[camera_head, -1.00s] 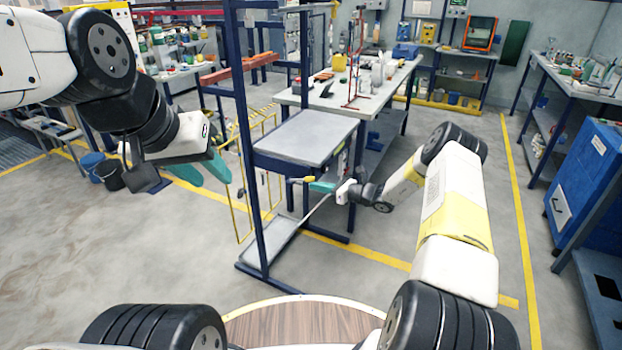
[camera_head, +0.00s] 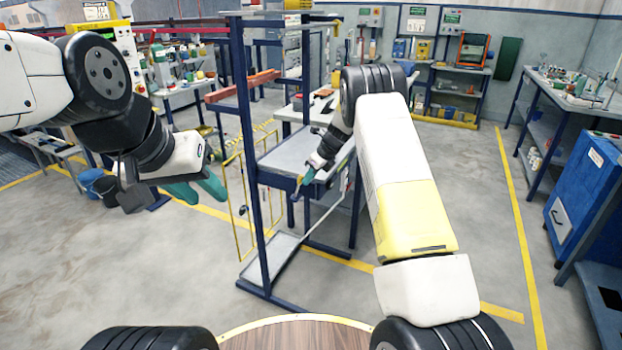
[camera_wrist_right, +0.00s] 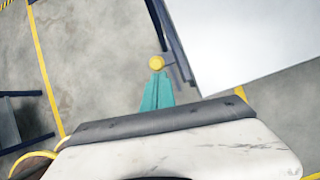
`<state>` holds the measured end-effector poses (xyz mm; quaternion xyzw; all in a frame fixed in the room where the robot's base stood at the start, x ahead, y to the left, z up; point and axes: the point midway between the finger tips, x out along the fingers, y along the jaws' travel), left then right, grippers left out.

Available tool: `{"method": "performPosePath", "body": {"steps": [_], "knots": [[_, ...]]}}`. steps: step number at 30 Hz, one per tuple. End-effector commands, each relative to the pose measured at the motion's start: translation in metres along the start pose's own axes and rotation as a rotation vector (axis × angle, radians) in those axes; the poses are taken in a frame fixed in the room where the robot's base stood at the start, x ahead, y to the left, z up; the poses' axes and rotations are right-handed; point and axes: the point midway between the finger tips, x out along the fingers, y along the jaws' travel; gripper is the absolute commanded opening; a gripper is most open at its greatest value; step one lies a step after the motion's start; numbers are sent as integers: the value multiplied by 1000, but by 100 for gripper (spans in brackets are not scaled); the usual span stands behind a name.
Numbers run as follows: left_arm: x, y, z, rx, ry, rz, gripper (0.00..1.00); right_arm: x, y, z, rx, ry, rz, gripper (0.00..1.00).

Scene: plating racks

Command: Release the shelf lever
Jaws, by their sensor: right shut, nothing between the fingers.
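The grey shelf (camera_head: 282,158) sits in the blue rack frame, partly covered by my right arm. The lever's round yellow knob (camera_wrist_right: 156,62) shows in the right wrist view, just beyond the fingertips and beside a dark bar; I cannot tell if they touch. The knob is not clear in the head view. My right gripper (camera_head: 300,188) points down at the shelf's front edge, its teal fingers shut and empty; the fingers also show in the right wrist view (camera_wrist_right: 157,76). My left gripper (camera_head: 200,194) is open and empty, left of the rack.
A blue upright post (camera_head: 252,150) stands left of my right gripper. A lower grey tray (camera_head: 270,258) lies near the floor in the rack. A cluttered workbench stands behind, and a blue cabinet (camera_head: 583,195) at the right. The floor between is clear.

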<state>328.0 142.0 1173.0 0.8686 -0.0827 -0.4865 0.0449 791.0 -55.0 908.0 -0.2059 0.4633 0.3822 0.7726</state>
Motion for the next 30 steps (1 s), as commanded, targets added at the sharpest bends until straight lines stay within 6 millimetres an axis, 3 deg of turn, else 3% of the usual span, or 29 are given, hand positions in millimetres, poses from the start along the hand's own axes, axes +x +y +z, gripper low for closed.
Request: {"method": "performPosePath", "body": {"steps": [9,30], "knots": [[0,0,0,0,0,0,36,1,3,22,0,54,-6,0],[0,0,0,0,0,0,36,3,7,39,-1,39,-7,0]]}}
